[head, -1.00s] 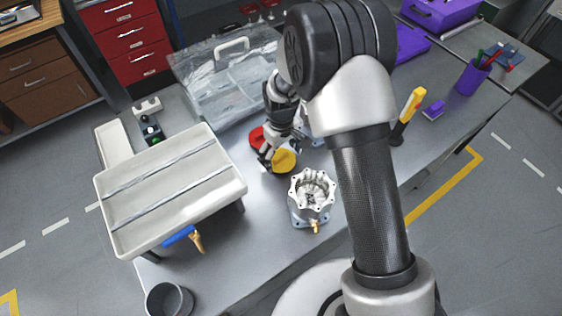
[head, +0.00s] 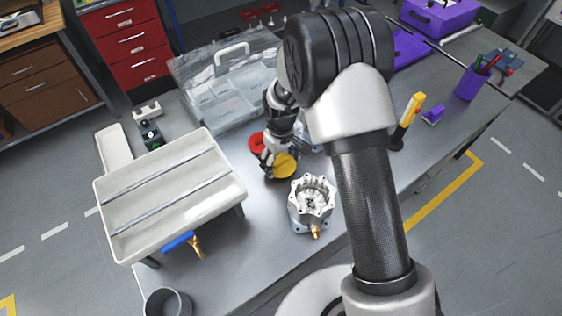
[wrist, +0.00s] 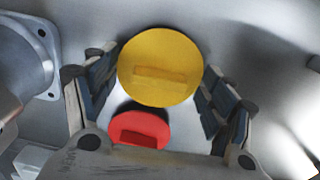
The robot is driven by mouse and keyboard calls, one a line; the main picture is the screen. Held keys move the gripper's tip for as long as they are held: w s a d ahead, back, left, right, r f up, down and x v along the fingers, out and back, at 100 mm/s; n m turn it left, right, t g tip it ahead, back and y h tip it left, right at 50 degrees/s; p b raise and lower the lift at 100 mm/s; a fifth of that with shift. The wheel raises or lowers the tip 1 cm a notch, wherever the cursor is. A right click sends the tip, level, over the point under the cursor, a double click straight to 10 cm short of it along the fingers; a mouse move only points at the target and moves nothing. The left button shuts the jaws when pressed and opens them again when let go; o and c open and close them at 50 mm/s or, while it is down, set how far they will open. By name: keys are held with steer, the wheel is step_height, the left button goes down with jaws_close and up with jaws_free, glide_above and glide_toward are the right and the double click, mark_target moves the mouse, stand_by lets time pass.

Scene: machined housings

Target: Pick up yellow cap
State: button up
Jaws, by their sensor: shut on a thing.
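The yellow cap (head: 285,165) is a round disc with a raised bar across its face. In the wrist view the yellow cap (wrist: 161,68) lies between the fingertips of my gripper (wrist: 160,85). My gripper is shut on it, one finger at each side. In the head view my gripper (head: 278,160) points down at the table beside the metal housing, and part of it is hidden by my arm. A red cap (wrist: 139,129) is just next to the yellow one; it also shows in the head view (head: 256,139), partly behind the gripper.
An open-topped metal housing (head: 312,203) with a brass fitting stands close in front of the gripper. A white tray (head: 150,200) is to the left, and a clear case (head: 185,78) is behind. A grey cup (head: 167,302) stands at the front left. The table between cup and housing is clear.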

mark_target(281, 160)
step_height(281, 160, up, 15)
steer(key=p, duration=0.3)
steer(key=shift+p, duration=0.4)
step_height(281, 160, up, 4)
steer(key=shift+p, duration=0.35)
jaws_close()
steer(key=shift+r, duration=0.45)
steer(key=c, duration=1.3)
jaws_free()
steer(key=o, duration=1.8)
